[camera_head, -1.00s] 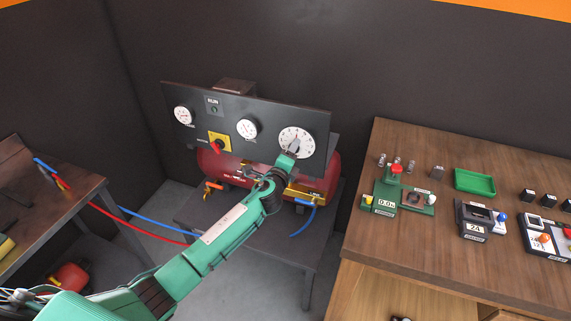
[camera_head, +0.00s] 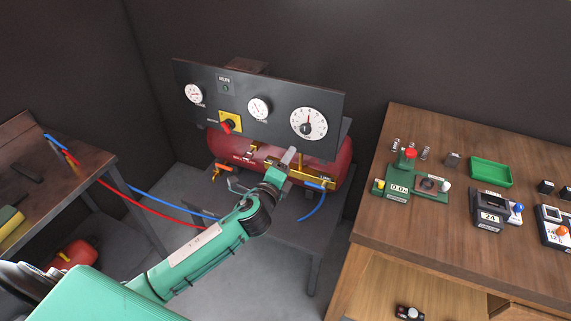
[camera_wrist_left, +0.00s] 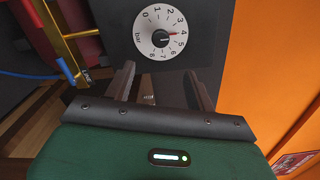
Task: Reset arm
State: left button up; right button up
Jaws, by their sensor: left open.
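My left gripper (camera_head: 289,157) is in front of the compressor panel, below and left of the large white dial (camera_head: 308,123) in the head view. In the left wrist view the two fingers of this gripper (camera_wrist_left: 162,86) are apart with nothing between them. The dial (camera_wrist_left: 160,38) is ahead of the fingers, clear of them. My green left arm reaches in from the lower left. My right gripper does not show.
The dark panel (camera_head: 275,92) carries two smaller gauges and a red switch on yellow. A wooden bench (camera_head: 430,238) with devices stands right; another table (camera_head: 85,170) stands left.

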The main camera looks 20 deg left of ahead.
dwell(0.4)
pick_arm(q)
jog(key=s+a+f+n+g+y, duration=0.1)
jog(key=a+f+n+g, duration=0.1)
jog(key=f, duration=0.9)
jog(key=s+a+f+n+g, duration=0.2)
jog(key=f+n+g, duration=0.1)
jog(key=f, duration=0.8)
jog(key=s+a+f+n+g, duration=0.1)
jog(key=s+f+n+g, duration=0.1)
jog(key=s+f, duration=0.65)
jog(key=s+a+f+n+g, duration=0.1)
jog(key=s+f+n+g, duration=0.2)
jog(key=f, duration=1)
jog(key=s+f+n+g, duration=0.2)
jog(key=s+f, duration=0.4)
jog(key=s, duration=0.7)
jog(key=s+d+f+n+g, duration=0.1)
jog(key=s+f+n, duration=0.3)
jog(key=s, duration=1)
jog(key=s+d+f+n+g, duration=0.1)
jog(key=s+f+n+g, duration=0.2)
jog(key=s+f, duration=0.6)
jog(key=s+g, duration=0.1)
jog(key=s, duration=0.3)
jog(key=shift+s+d+f, duration=0.25)
jog(key=shift+s+f, duration=0.1)
jog(key=shift+w, duration=0.1)
